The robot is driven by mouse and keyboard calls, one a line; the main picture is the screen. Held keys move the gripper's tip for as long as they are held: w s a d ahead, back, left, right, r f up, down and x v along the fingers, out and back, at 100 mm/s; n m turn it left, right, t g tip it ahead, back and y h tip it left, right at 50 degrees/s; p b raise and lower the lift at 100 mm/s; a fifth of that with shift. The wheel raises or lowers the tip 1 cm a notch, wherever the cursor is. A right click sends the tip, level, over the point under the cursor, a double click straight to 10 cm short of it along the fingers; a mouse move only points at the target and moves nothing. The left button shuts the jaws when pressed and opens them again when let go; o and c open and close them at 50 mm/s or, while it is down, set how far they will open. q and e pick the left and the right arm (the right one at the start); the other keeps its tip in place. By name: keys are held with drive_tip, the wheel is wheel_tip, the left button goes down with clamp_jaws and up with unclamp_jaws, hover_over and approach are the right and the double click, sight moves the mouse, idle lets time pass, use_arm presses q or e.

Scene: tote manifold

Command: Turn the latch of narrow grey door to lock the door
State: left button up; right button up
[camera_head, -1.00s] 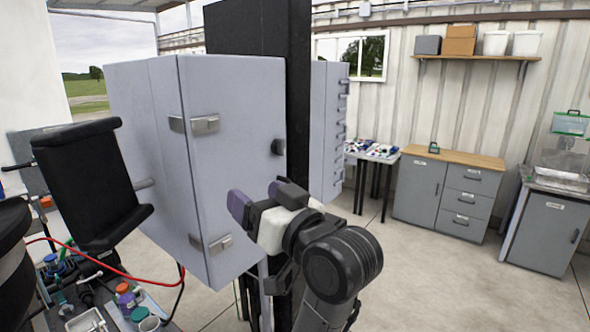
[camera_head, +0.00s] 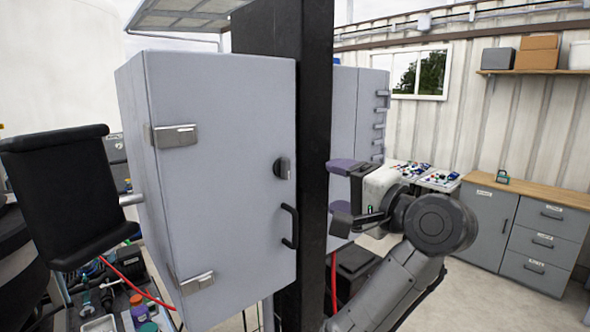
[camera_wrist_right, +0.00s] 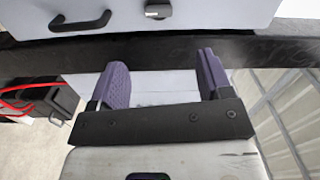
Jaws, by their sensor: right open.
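The narrow grey door (camera_head: 225,180) is closed on a grey cabinet fixed to a black post. Its dark latch knob (camera_head: 282,168) sits near the right edge, above a black bar handle (camera_head: 290,226). In the right wrist view the latch (camera_wrist_right: 158,9) shows at the top edge, with the handle (camera_wrist_right: 80,21) to its left. My right gripper (camera_head: 338,188) is open and empty, right of the post, apart from the latch. Its two purple fingers (camera_wrist_right: 164,82) point toward the post in the wrist view. My left gripper is not in view.
The black post (camera_head: 312,120) stands between the door and my right gripper. Two metal hinges (camera_head: 176,135) are on the door's left side. A black padded panel (camera_head: 60,195) stands at left. A grey drawer cabinet (camera_head: 540,240) stands at far right.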

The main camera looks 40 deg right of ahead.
sight(289, 170)
drive_tip(key=shift+m, duration=0.8)
drive_tip(key=w+p, duration=0.1)
drive_tip(key=w, duration=1.1)
drive_tip(key=shift+p, duration=0.3)
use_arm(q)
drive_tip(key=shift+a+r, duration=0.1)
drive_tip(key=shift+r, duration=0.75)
use_arm(e)
drive_tip(key=shift+w, duration=0.9)
drive_tip(key=c, duration=0.9)
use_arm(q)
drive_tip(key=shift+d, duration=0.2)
